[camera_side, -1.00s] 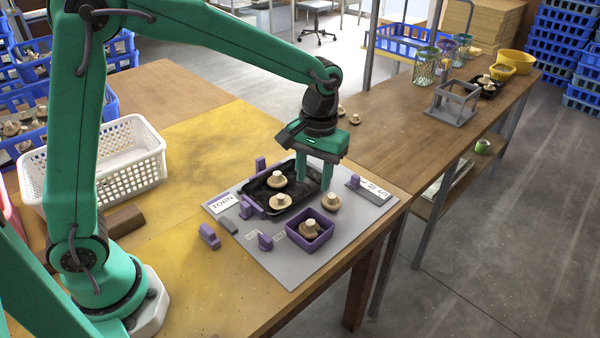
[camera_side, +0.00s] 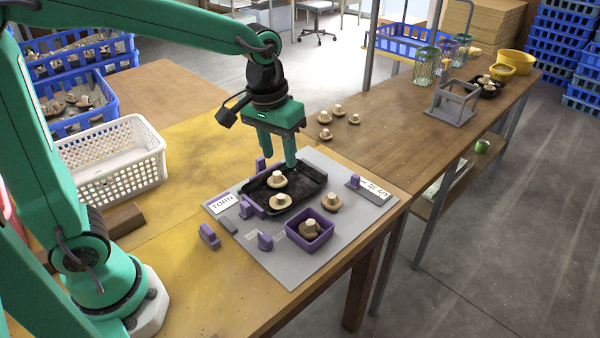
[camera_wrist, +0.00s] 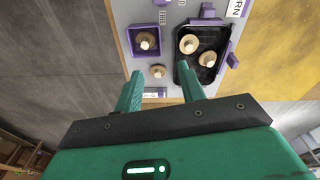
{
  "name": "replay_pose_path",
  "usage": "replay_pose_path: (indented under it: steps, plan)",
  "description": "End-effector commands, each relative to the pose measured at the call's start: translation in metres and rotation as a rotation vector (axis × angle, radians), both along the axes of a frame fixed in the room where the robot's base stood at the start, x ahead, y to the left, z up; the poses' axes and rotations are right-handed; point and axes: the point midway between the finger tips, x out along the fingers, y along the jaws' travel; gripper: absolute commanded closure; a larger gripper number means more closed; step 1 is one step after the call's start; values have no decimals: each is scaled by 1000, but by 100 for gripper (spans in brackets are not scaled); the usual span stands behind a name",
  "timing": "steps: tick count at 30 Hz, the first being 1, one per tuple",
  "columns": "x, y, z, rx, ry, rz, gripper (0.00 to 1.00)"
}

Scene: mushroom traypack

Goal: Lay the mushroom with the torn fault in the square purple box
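The square purple box (camera_side: 326,238) stands on the grey board near its front edge, with one mushroom (camera_side: 310,227) in it; the box is at upper left in the wrist view (camera_wrist: 133,51). Two mushrooms (camera_side: 278,179) (camera_side: 280,201) lie in the black tray (camera_side: 311,181). My gripper (camera_side: 278,160) is open and empty, above the tray's back edge, fingers pointing down.
A label reading TORN (camera_side: 222,203) lies left of the tray. Purple blocks (camera_side: 209,236) stand around the board (camera_side: 290,270). Several mushrooms (camera_side: 325,134) lie on the wooden table behind. A white basket (camera_side: 110,165) stands at left. The yellow tabletop behind the board is largely clear.

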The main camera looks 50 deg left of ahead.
Motion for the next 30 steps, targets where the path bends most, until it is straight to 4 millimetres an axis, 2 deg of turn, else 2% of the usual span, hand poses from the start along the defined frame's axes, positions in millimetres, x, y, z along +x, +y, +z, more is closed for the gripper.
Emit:
replay_pose_path:
  steps: [6,13,21,30]
  plan:
    - [-36,21,23,1,-102,-47,60]
    - [-73,40,35,17,-204,-98,60]
    - [-114,55,37,53,-315,-154,60]
    - [-133,62,33,79,-372,-185,60]
